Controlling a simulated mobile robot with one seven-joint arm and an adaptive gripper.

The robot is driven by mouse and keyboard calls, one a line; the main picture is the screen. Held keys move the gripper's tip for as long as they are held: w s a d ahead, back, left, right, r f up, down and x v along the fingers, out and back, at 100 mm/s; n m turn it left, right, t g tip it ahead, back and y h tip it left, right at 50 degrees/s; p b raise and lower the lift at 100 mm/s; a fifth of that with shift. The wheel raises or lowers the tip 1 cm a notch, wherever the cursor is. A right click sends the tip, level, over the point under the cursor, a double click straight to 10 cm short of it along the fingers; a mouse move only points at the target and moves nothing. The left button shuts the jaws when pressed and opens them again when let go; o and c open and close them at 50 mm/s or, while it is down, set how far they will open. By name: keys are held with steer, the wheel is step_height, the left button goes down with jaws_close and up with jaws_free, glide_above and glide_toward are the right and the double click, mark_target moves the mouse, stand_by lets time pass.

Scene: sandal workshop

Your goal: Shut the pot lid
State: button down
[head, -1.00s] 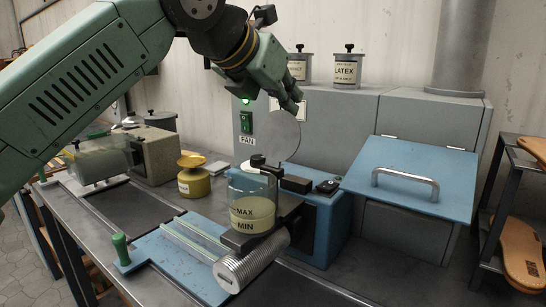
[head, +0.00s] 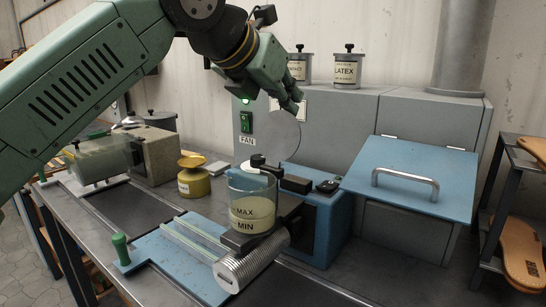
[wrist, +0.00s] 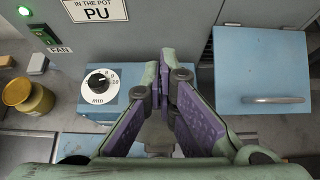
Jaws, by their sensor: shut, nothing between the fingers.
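The clear pot (head: 238,188), marked MAX and MIN with pale contents, stands on the blue machine in the head view. A round, see-through disc (head: 284,138), which looks like its lid, stands up behind the pot, so the pot's top is open. My gripper (head: 293,103) is above, close to the disc's upper edge in the picture. I cannot tell whether they touch. Its fingers are shut and empty. In the wrist view, the fingers of my gripper (wrist: 165,57) come together at the middle. The pot and disc cannot be made out there.
The blue machine's dial (wrist: 98,83) is left of the fingers in the wrist view. A blue panel with a handle (head: 408,180) is at the right. A yellow jar (head: 193,182) stands left of the pot. Jars, including LATEX (head: 347,72), stand on the grey cabinet (head: 340,110).

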steer(key=shift+s+f, duration=0.1)
stand_by(0.3)
steer(key=shift+s+a+f+b, duration=0.15)
steer(key=shift+s+a+b, duration=0.1)
steer(key=shift+s+a, duration=0.35)
steer(key=shift+s+a+f+b, duration=0.2)
steer(key=shift+s+a, duration=0.15)
steer(key=shift+s, duration=0.3)
steer(key=s+a+r+p, duration=0.3)
steer(key=s+r, duration=0.1)
steer(key=r, duration=0.1)
steer(key=shift+r+p, duration=0.25)
steer(key=shift+p, duration=0.15)
steer(key=shift+w, duration=0.1)
